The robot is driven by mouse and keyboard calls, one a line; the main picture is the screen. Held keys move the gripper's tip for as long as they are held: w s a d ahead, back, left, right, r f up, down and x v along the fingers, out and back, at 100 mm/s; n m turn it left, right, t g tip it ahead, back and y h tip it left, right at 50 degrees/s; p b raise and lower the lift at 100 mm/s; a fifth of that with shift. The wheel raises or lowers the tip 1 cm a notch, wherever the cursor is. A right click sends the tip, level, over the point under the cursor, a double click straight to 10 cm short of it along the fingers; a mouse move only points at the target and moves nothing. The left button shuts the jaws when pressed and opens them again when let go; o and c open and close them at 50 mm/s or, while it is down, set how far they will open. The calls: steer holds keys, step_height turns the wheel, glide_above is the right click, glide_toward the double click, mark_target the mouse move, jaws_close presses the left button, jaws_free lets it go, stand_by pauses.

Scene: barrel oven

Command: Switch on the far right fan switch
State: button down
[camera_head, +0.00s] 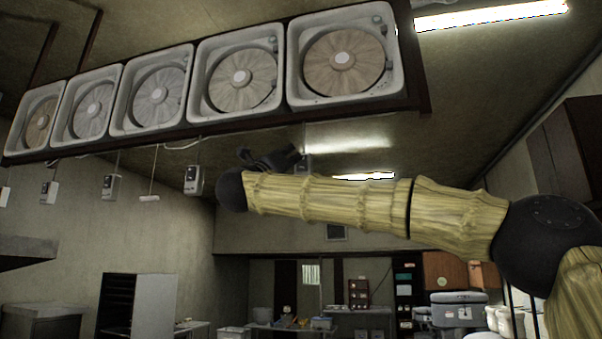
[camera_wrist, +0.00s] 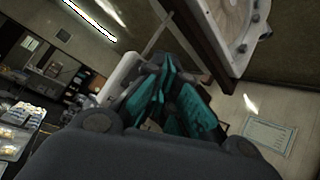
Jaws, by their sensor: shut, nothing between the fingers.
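The far right fan switch (camera_head: 303,165) is a small grey box hanging below the largest, rightmost fan (camera_head: 343,60). It shows just above my forearm and beside my gripper, and its lower part is hidden. My gripper (camera_head: 268,158) is dark and small in the head view, close to this switch at its left. In the wrist view my teal fingers (camera_wrist: 167,78) are shut and empty. A pale rounded box (camera_wrist: 120,82), apparently the switch housing, lies just behind and left of them. I cannot tell whether they touch it or how its switch is set.
Several more fans (camera_head: 155,90) run to the left in a dark frame. Other hanging switch boxes (camera_head: 193,180) and a hanging pale bar (camera_head: 149,198) are left of my gripper. Ceiling lights (camera_head: 490,14) are above right. Shelves and tables with containers (camera_head: 458,308) stand far below.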

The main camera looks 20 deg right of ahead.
steer(key=shift+s+a+r+b, duration=0.15)
steer(key=shift+s+a+b, duration=0.7)
steer(key=shift+s, duration=0.4)
